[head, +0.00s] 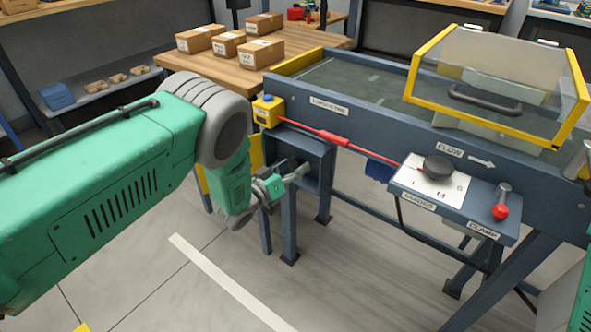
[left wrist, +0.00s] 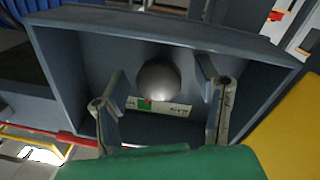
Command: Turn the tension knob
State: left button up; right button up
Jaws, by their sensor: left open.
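The tension knob (left wrist: 158,78) is a round, dull grey knob inside an open-fronted blue-grey box (left wrist: 75,70) in the left wrist view. A white label strip (left wrist: 172,108) with a green patch and a red mark sits just below it. My left gripper (left wrist: 162,70) is open, with one finger on each side of the knob; I cannot tell whether either finger touches it. In the head view my left gripper (head: 292,174) reaches into the box (head: 318,155) under the conveyor's left end. The knob is hidden there.
The blue conveyor (head: 365,112) has a yellow-framed clear guard (head: 495,85). Its control panel (head: 410,178) carries a black selector knob (head: 438,167) and a red-tipped clamp lever (head: 500,210). A red cord (head: 330,137) runs along the side. Several cartons stand on a wooden table (head: 245,78). Open floor lies below.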

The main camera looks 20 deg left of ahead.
pick_arm(q)
jog(key=shift+w+d, duration=0.2)
jog(key=shift+w, duration=0.15)
jog(key=c, duration=1.2)
jog(key=shift+m, duration=0.8)
jog(key=o, duration=1.2)
jog(key=shift+s, duration=0.1)
jog(key=v, duration=1.2)
